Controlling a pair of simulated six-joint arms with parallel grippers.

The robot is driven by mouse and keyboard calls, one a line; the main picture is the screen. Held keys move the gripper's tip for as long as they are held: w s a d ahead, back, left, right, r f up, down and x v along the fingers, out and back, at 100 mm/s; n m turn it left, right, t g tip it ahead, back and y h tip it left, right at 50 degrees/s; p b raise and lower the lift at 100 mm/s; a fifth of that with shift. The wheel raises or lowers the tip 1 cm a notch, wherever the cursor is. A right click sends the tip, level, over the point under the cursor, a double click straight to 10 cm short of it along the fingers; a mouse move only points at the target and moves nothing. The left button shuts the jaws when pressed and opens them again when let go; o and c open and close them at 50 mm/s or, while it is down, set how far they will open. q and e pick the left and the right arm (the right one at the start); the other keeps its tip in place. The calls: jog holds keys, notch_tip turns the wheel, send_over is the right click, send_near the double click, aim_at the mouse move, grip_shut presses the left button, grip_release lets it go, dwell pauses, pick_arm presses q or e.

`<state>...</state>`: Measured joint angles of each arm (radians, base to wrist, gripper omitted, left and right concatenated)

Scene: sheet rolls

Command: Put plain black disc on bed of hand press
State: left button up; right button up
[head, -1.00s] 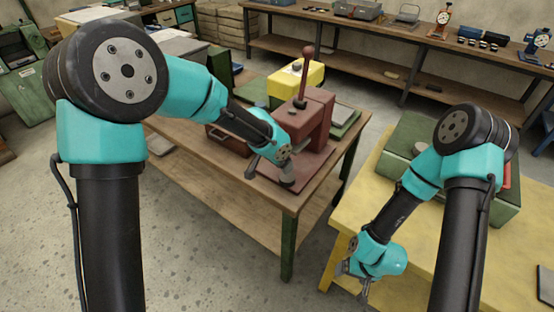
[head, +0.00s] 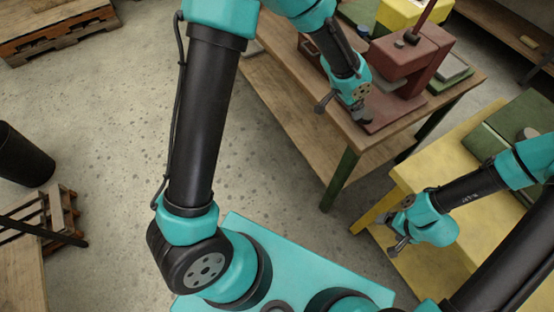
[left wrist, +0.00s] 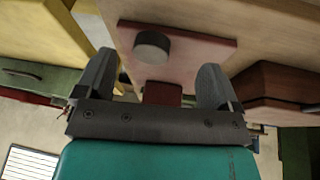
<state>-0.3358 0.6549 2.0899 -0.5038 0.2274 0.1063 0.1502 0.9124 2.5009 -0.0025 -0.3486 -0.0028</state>
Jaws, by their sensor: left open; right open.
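The hand press (head: 415,62) is dark red with an upright lever and stands on the wooden table. Its flat red bed shows in the left wrist view (left wrist: 205,50) and partly in the head view (head: 396,112). A short round disc (left wrist: 152,45), dark at the side and grey on its lit face, lies on the bed near an edge. My left gripper (head: 343,108) is over the front of the bed. In the left wrist view its fingers (left wrist: 157,72) are wide apart, with the disc between and beyond them, touching neither. My right gripper (head: 393,232) is open and empty by the yellow table.
The yellow table (head: 430,258) is at right, with a green box (head: 510,120) on it. A yellow block (head: 405,12) stands behind the press. A brown box beside the press (left wrist: 270,88) is close to one left finger. Open floor lies left of the wooden table.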

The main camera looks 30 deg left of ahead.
pick_arm(q)
jog(key=s+a+f+n+g, duration=0.1)
jog(key=s+a+f+n, duration=0.3)
jog(key=s+a+f, duration=0.4)
jog(key=s+a+f+n, duration=0.5)
jog(key=s+a+f, duration=0.3)
jog(key=s+f, duration=0.6)
jog(key=shift+s+a+g, duration=0.25)
jog(key=shift+a+g, duration=0.05)
jog(key=shift+g, duration=0.1)
jog(key=shift+c, duration=0.4)
